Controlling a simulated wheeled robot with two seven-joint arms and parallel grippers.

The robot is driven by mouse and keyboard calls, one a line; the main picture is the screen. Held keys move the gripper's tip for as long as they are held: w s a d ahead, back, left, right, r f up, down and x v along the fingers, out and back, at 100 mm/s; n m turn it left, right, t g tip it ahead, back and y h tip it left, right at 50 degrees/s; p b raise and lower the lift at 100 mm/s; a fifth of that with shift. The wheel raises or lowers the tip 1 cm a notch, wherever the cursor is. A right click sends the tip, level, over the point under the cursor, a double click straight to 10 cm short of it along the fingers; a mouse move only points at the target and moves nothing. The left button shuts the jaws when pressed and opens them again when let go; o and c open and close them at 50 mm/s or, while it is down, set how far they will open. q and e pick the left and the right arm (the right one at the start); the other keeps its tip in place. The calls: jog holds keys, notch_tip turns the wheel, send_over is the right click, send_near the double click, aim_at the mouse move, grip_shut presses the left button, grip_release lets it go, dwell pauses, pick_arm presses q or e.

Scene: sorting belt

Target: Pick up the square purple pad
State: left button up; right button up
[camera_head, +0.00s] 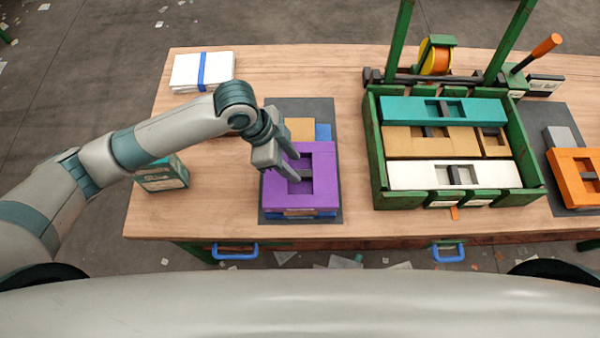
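The square purple pad (325,195) has a square opening in its middle. It lies on top of a blue pad (285,215) in a stack on a dark grey mat (332,216). My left gripper (298,176) is over the pad, with its fingers reaching down at the left side of the opening. The fingers look apart, and I cannot tell whether they touch the pad. The gripper hides part of the pad's left side. My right gripper does not show.
Tan (299,128) and blue (323,131) pieces lie just behind the pad. A green crate (375,165) with teal, tan and white blocks stands to the right. An orange pad (567,180) lies at far right. A small green box (162,178) and strapped white stack (222,70) stand left.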

aim_at(299, 173)
pick_arm(q)
jog(key=shift+f, duration=0.15)
jog(key=shift+d+f+p, duration=0.1)
jog(key=shift+f+p, duration=0.15)
jog(key=shift+p, duration=0.1)
jog(key=x, duration=0.1)
jog(key=p+x, duration=0.1)
jog(key=x, duration=0.1)
jog(key=shift+w+f+p, duration=0.25)
jog(key=shift+f+p, duration=0.05)
jog(key=shift+f, duration=0.45)
jog(key=shift+c, duration=0.6)
grip_shut()
